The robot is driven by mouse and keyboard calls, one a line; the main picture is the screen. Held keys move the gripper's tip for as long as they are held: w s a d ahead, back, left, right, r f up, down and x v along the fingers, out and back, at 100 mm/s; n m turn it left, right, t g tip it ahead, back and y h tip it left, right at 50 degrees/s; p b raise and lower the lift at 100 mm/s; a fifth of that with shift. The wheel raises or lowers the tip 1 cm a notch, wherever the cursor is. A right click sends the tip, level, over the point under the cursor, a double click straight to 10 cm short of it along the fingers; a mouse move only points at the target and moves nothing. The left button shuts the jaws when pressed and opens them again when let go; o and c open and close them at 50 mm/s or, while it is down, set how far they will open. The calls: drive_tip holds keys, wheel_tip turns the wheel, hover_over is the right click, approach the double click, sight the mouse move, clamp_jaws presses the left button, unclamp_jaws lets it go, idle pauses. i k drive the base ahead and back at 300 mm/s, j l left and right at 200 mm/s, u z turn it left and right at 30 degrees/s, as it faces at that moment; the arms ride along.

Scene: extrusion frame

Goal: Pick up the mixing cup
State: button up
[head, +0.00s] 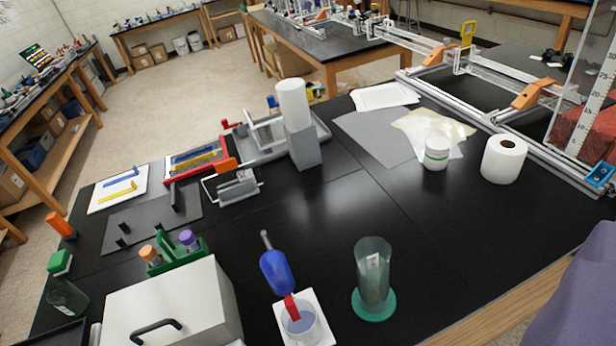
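A clear cup (302,325) with pale contents and a red piece at its rim stands on a white square plate (322,336) at the bottom middle; it may be the mixing cup. I cannot tell for sure which one is the mixing cup. Both stand upright, with nothing holding them. My gripper is not in view.
A blue scoop (276,270) is behind the clear cup. A clear green cylinder (373,275) stands to its right, a white box (172,310) to its left. A paper roll (503,158) and a grey block (303,147) stand farther back. The table's middle right is clear.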

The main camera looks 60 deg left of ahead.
sight(307, 331)
drive_tip(key=k+j+u, duration=0.15)
drive_tip(key=u, duration=0.25)
drive_tip(key=k+j+u, duration=0.15)
drive_tip(key=j+u, duration=0.2)
